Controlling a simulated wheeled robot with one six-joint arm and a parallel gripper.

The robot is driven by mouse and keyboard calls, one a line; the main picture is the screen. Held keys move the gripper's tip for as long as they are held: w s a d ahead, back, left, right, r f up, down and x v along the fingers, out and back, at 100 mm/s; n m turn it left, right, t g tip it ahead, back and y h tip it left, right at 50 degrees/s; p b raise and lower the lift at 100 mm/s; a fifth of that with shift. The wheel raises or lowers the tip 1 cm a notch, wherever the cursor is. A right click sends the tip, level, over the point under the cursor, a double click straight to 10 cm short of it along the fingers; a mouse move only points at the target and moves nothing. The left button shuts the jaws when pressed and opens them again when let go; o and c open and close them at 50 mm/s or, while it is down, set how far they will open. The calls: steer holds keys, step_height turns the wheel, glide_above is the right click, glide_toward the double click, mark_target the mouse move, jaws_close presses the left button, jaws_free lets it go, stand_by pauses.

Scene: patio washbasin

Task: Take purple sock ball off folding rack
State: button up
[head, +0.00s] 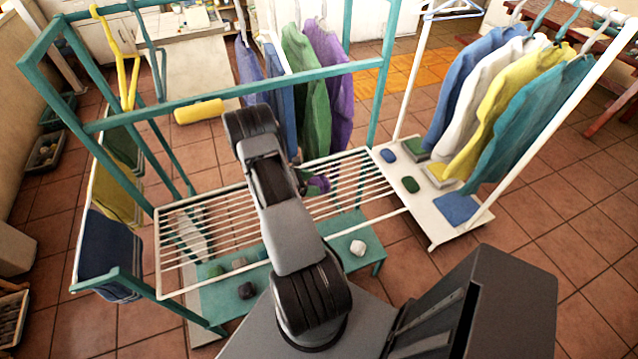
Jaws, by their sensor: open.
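A small purple bundle (321,184), which looks like the purple sock ball, lies on the white slatted top of the folding rack (366,177), just right of my arm. A bit of green shows against its left side; I cannot tell what this is. The rack's slats stretch left and right behind my arm. My arm rises from the bottom centre to its bend at the upper left and covers the middle of the rack. I cannot make out my gripper; it seems hidden behind the arm.
Teal rack posts and bars frame the left and back. A lower teal shelf (219,302) holds several balls, including a white one (358,248). At right, a white clothes rack (438,222) carries hanging shirts. Open tile lies at the far right.

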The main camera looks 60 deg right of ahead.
steer(key=shift+p+x, duration=0.3)
steer(key=shift+x, duration=1.1)
steer(key=shift+c, duration=0.4)
steer(key=c, duration=0.5)
steer(key=shift+r, duration=0.1)
